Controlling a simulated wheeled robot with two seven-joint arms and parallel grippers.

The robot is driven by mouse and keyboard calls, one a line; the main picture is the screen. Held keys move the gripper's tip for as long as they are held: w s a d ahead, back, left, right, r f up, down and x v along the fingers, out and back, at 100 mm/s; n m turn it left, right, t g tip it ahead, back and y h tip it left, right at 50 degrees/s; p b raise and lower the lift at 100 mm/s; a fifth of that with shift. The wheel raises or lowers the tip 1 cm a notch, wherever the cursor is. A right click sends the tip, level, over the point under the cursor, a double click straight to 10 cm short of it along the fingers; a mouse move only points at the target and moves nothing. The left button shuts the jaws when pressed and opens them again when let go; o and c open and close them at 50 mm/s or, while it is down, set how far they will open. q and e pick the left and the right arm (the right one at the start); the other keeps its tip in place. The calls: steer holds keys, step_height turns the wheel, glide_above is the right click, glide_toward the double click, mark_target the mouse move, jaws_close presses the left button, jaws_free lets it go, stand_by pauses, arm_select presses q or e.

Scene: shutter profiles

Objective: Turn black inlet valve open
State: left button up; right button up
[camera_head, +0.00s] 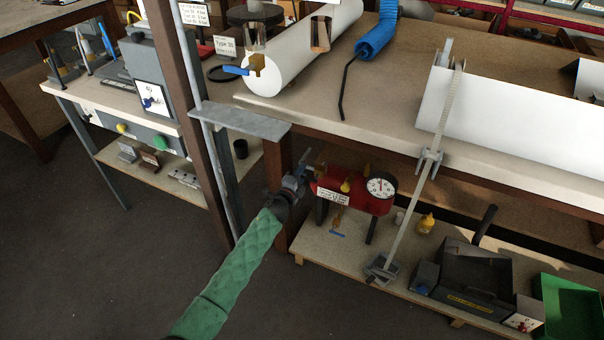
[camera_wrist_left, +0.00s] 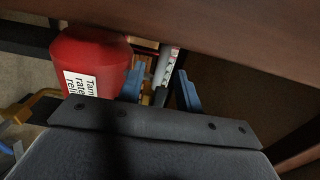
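A red tank (camera_head: 355,188) with a white label and a round dial gauge (camera_head: 380,187) stands on the low shelf under the bench. Brass fittings (camera_head: 346,185) show on it. My left gripper (camera_head: 303,176) is at the tank's left end, close to the bench leg. In the left wrist view its two blue fingers (camera_wrist_left: 160,76) are apart, with the red tank (camera_wrist_left: 88,60) to their left. A grey cylindrical part (camera_wrist_left: 166,66) shows between and beyond the fingers; I cannot tell whether they touch it. I cannot clearly make out the black inlet valve. My right gripper is not in view.
The brown bench leg (camera_head: 277,190) stands just left of the tank, and the bench top (camera_head: 395,115) overhangs it. A slanted metal bar (camera_head: 410,210) stands to the right. The floor at left is clear.

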arm_select(q)
steer(key=v, duration=0.7)
stand_by(0.3)
